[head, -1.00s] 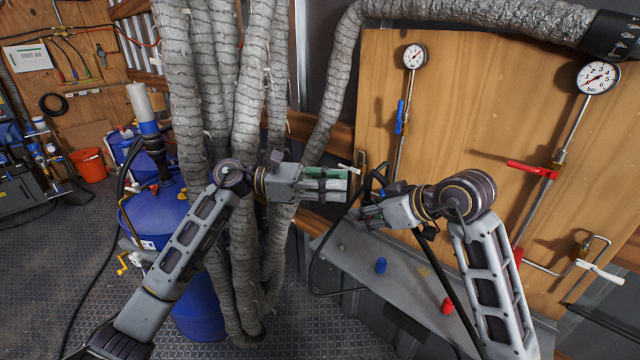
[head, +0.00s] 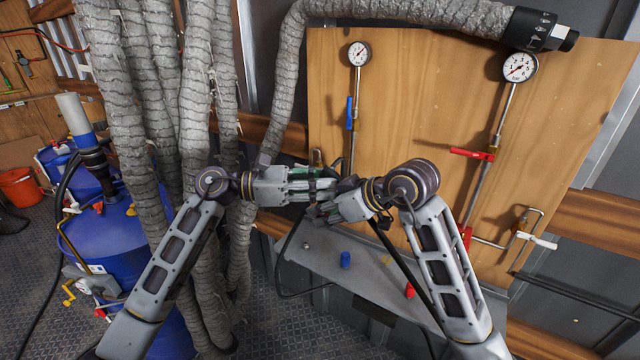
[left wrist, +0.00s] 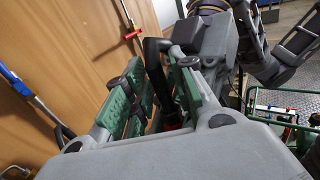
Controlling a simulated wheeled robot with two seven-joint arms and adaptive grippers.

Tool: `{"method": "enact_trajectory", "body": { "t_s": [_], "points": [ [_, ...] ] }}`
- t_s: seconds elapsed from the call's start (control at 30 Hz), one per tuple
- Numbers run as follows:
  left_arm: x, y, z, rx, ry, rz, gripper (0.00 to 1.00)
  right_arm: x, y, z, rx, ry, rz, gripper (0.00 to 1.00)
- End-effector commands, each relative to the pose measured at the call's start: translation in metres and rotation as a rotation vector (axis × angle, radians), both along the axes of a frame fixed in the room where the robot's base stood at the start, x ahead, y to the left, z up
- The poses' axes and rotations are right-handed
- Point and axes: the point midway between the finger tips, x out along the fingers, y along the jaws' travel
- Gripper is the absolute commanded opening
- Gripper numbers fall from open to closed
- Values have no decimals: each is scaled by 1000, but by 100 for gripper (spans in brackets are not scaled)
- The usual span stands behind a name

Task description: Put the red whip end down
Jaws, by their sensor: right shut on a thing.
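The red whip end (left wrist: 172,117) shows as a small red piece on a black hose in the left wrist view, between the green-padded fingers of my left gripper (left wrist: 158,78). Those fingers stand apart around it. In the head view my left gripper (head: 318,180) reaches in from the left and meets my right gripper (head: 322,208) over the shelf. My right gripper is shut on the whip; its grip is mostly hidden by the fingers. The black hose (head: 282,270) hangs in a loop below the grippers.
Behind stands a wooden panel (head: 420,130) with gauges, a blue-handled valve (head: 349,113) and a red-handled valve (head: 472,154). Thick grey hoses (head: 200,120) and a blue drum (head: 100,235) stand left.

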Motion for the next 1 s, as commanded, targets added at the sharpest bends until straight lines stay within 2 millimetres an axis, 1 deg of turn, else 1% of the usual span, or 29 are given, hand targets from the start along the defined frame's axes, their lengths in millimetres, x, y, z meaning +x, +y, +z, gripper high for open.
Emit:
{"method": "enact_trajectory", "body": {
  "t_s": [0.07,0.23,0.27,0.33,0.37,0.5,0.57,1.0],
  "points": [
    [0,0,0,0,0,0,24,0,0,0,1,-1,0,0],
    [0,0,0,0,0,0,2,0,0,0,1,-1,0,0],
    [0,0,0,0,0,0,0,0,0,0,1,-1,0,0],
    [0,0,0,0,0,0,0,0,0,0,1,-1,0,0],
    [0,0,0,0,0,0,0,0,0,0,1,-1,0,28],
    [0,0,0,0,0,0,0,0,0,0,1,-1,0,46],
    [0,0,0,0,0,0,0,0,0,0,0,0,0,51],
    [0,0,0,0,0,0,0,-1,-2,2,0,0,0,51]
  ]
}}
